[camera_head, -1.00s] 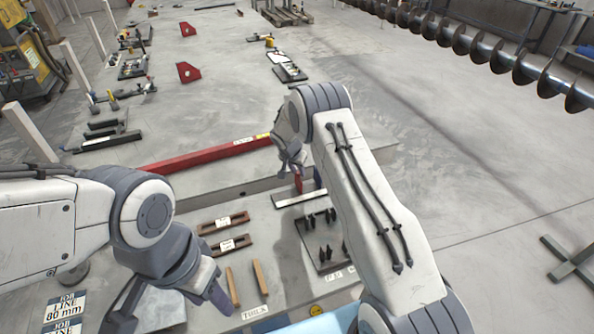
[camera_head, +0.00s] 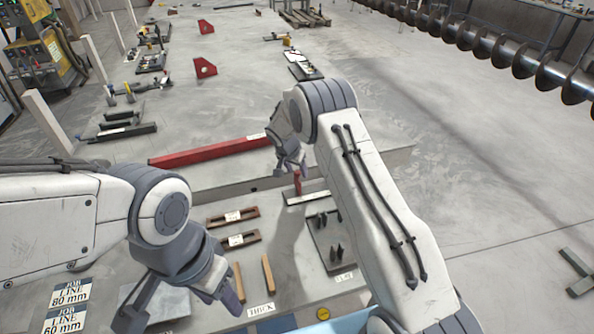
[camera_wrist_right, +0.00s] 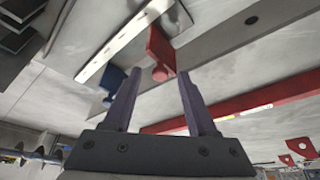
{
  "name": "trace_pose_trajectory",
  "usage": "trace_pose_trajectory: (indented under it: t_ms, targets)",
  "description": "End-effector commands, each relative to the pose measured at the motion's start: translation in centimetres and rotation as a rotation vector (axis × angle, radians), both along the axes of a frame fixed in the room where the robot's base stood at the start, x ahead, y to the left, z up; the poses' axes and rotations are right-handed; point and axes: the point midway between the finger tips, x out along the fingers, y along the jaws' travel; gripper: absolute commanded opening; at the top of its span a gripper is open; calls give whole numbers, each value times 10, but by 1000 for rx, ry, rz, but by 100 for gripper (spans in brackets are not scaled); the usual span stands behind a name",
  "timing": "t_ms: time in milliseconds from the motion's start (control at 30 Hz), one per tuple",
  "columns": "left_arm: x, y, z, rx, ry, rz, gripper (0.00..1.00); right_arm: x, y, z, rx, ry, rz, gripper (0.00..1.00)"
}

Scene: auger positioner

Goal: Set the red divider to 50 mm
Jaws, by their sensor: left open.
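The red divider (camera_head: 298,183) stands on the pale scale bar (camera_head: 307,197) in the head view. In the right wrist view the divider (camera_wrist_right: 159,55) is a red block beside the pale scale strip (camera_wrist_right: 118,48). In the head view my right gripper (camera_head: 291,170) is near the divider. My left gripper (camera_head: 183,305) is open and empty at lower left. I cannot read the scale's marks.
A long red beam (camera_head: 210,152) lies behind the scale. Two brown slotted blocks (camera_head: 232,216), wooden strips (camera_head: 268,272) and a dark tray (camera_head: 322,235) with black pieces are in front. Job cards (camera_head: 70,293) show 80 mm and 60 mm. My right arm hides part of the table.

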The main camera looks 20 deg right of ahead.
Motion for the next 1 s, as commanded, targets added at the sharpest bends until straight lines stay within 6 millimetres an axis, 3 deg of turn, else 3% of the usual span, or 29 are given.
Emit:
trace_pose_trajectory:
  t_ms: [367,800,1000]
  targets:
    - [0,0,-4,0,0,0,50,-2,2,7,0,-1,0,57]
    - [0,0,-25,0,0,0,50,-24,23,80,1,-4,0,57]
    - [0,0,-27,0,0,0,50,-29,27,95,0,0,0,57]
